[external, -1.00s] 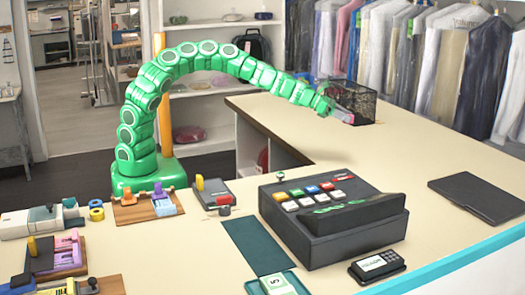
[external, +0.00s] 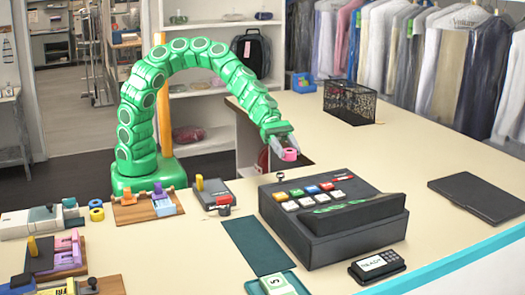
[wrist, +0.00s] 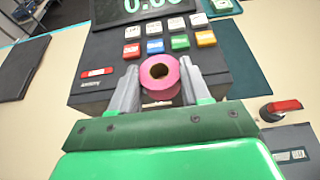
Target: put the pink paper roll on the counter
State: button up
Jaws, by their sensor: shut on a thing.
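The pink paper roll (external: 290,155) is held between the fingertips of my gripper (external: 281,142), just behind the back edge of the black cash register (external: 335,225). In the wrist view the roll (wrist: 160,77) shows its round end and dark core hole, with one grey finger of my gripper (wrist: 160,88) on each side. The register (wrist: 100,92) with its coloured keys lies beyond it. The cream counter (external: 440,150) stretches to the right and in front. How high the roll is above the counter is hard to tell.
A black mesh basket (external: 350,101) stands on the counter at the back. A dark flat folder (external: 478,199) lies at the right, and a card terminal (external: 377,265) at the front. A dark green mat (external: 256,246) is left of the register. Counter between basket and register is clear.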

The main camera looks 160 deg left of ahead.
jog(key=s+d+m+g+h, duration=0.15)
jog(key=d+m+h, duration=0.3)
jog(key=d, duration=1.15)
jog(key=d+m+g+h, duration=0.2)
jog(key=d+m+h, duration=0.25)
jog(key=d, duration=1.15)
jog(key=s+d+r+m+g+h, duration=0.1)
jog(key=s+d+m+g+h, duration=0.2)
jog(key=s+d, duration=0.65)
jog(key=s+d+r+m+g+h, duration=0.1)
jog(key=s+d+m+g, duration=0.4)
jog(key=d, duration=0.8)
jog(key=shift+n+t, duration=0.25)
jog(key=shift+n, duration=0.35)
jog(key=shift+s+a+f, duration=0.1)
jog(key=shift+s+f, duration=0.05)
jog(key=shift+f, duration=0.65)
jog(key=shift+s+a+f, duration=0.1)
jog(key=shift+s+f, duration=0.05)
jog(key=shift+f, duration=0.6)
jog(key=shift+s+a+f, duration=0.1)
jog(key=shift+s+f, duration=0.05)
jog(key=shift+f, duration=0.65)
